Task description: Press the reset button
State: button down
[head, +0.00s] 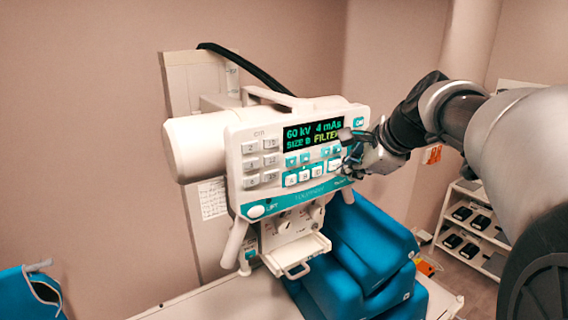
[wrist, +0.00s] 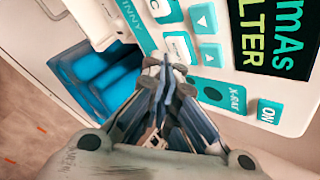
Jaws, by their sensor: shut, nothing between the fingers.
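The X-ray unit's control panel (head: 275,179) is white with teal trim and a lit display (head: 313,135) reading 60 kV, 4 mAs and FILTER. My gripper (head: 349,158) is shut and empty at the panel's right side, over the lower right keys. Arrow keys (wrist: 203,19) and a teal ON key (wrist: 268,112) are nearby. No key reads clearly as reset, and the fingers cover part of the panel.
A handle-like tray (head: 297,258) juts out below the panel. Blue cushions (head: 372,243) are stacked beneath it at right. A blue bag (head: 30,292) is at lower left. A white shelf (head: 473,228) with dark boxes stands at right.

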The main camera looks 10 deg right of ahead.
jog(key=shift+w+a, duration=0.15)
jog(key=shift+w, duration=0.2)
dwell(0.3)
dwell(0.4)
jog(key=shift+s+d, duration=0.25)
jog(key=shift+s, duration=0.55)
jog(key=s, duration=0.1)
jog(key=s+d+b, duration=0.1)
jog(key=s, duration=0.2)
jog(key=shift+s+d, duration=0.3)
jog(key=shift+d, duration=0.05)
